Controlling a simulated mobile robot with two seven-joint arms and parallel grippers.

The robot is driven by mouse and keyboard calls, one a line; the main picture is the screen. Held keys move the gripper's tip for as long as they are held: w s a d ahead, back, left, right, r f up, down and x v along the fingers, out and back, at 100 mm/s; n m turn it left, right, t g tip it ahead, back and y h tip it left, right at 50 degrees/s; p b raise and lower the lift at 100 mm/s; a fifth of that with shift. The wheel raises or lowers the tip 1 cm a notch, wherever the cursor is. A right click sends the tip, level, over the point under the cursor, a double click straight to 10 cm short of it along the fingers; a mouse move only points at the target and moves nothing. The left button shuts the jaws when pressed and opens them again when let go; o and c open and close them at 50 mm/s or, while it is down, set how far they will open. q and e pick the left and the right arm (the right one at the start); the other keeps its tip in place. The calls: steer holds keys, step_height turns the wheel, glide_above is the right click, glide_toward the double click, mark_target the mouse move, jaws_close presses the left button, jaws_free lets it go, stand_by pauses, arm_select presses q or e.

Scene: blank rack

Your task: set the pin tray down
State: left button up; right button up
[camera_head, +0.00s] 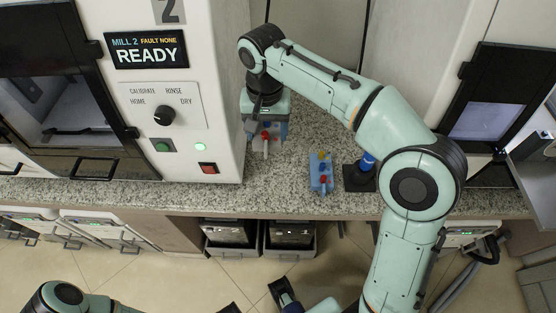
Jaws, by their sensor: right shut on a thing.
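My right gripper (264,110) points down at the back of the counter, beside the white mill. It is shut on a blue-grey pin tray (254,131), which carries a red pin and a pale pin. My wrist hides the tray's upper part. I cannot tell whether the tray touches the counter or hangs just above it. A second, blue tray (316,184) with yellow, red and blue pins stands on the counter to the right, apart from the gripper.
The mill (205,60) reads READY and stands close to the left of the held tray. A black stand (356,181) with a blue top is right of the blue tray. Speckled counter (285,195) is bare along the front. Grey bins (232,245) sit below.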

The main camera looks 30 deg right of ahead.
step_height(320, 180, down, 13)
steer(key=b, duration=0.3)
steer(key=shift+s, duration=0.15)
arm_select(q)
steer(key=shift+w+f+t+b, duration=0.25)
steer(key=shift+w+f, duration=0.1)
steer(key=shift+f, duration=0.5)
steer(key=shift+w+f+t+b, duration=0.2)
steer(key=shift+w+f, duration=0.1)
steer(key=shift+f, duration=0.5)
arm_select(e)
steer(key=shift+f, duration=2.7)
steer(key=shift+f, duration=0.2)
steer(key=o, duration=1.1)
arm_select(q)
steer(key=shift+f, duration=0.1)
steer(key=r+p, duration=0.1)
steer(key=s+r+p, duration=0.1)
steer(key=shift+r+g+p, duration=0.15)
steer(key=shift+g+p, duration=0.2)
arm_select(e)
step_height(320, 180, up, 12)
steer(key=shift+r, duration=0.25)
